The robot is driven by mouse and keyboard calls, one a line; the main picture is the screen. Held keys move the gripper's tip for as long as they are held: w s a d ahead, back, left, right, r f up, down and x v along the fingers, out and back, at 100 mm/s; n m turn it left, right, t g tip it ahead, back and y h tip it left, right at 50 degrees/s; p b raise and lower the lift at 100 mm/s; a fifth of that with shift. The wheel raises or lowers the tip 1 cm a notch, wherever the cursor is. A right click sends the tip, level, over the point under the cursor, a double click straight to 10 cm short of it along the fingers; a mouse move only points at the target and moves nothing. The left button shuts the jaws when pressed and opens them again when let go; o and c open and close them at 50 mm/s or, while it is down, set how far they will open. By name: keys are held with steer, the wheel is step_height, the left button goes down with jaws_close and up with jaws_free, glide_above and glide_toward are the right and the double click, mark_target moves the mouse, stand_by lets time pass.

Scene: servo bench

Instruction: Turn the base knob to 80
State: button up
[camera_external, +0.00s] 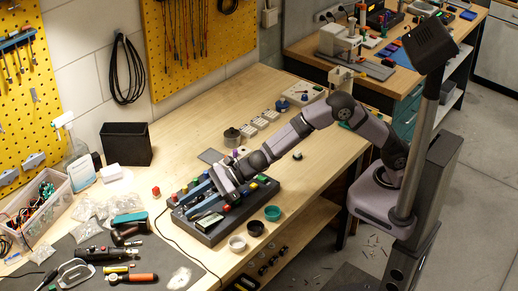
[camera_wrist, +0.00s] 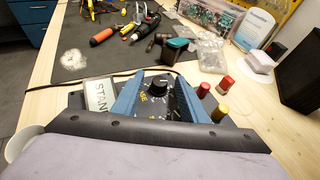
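The dark control box (camera_external: 208,238) stands on the wooden bench, with coloured buttons and a small display on top. In the wrist view, a black round knob (camera_wrist: 158,84) with a white pointer mark and a printed dial sits on its panel. Partly hidden lettering beside it seems to end in "SE". My gripper (camera_external: 206,188) is over the panel. In the wrist view, my gripper (camera_wrist: 157,100) has its two blue fingers apart, with the knob showing in the gap between them. I cannot tell whether they touch it. The pointer's exact reading is too small to tell.
The display (camera_wrist: 100,95) reads "STAN", cut off by a finger. A red button (camera_wrist: 204,89) and a yellow button (camera_wrist: 220,112) stand up right of the fingers. A loose red-topped piece (camera_external: 155,191) lies left of the box. Cups (camera_external: 272,213) stand along its front.

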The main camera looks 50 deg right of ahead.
jaws_close()
steer(key=shift+w+d+r+n+g+p, duration=0.15)
steer(key=shift+n+g+p, duration=0.25)
steer(key=shift+p, duration=0.4)
steer(key=n+g+y+p, duration=0.1)
steer(key=n+g+p, duration=0.1)
steer(key=shift+w+p, duration=0.15)
steer(key=shift+p, duration=0.25)
steer(key=shift+w+n+g+p, duration=0.2)
steer(key=shift+n+g+p, duration=0.65)
steer(key=shift+n+g, duration=0.7)
steer(key=shift+g+y, duration=0.3)
steer(key=shift+g, duration=0.15)
jaws_free()
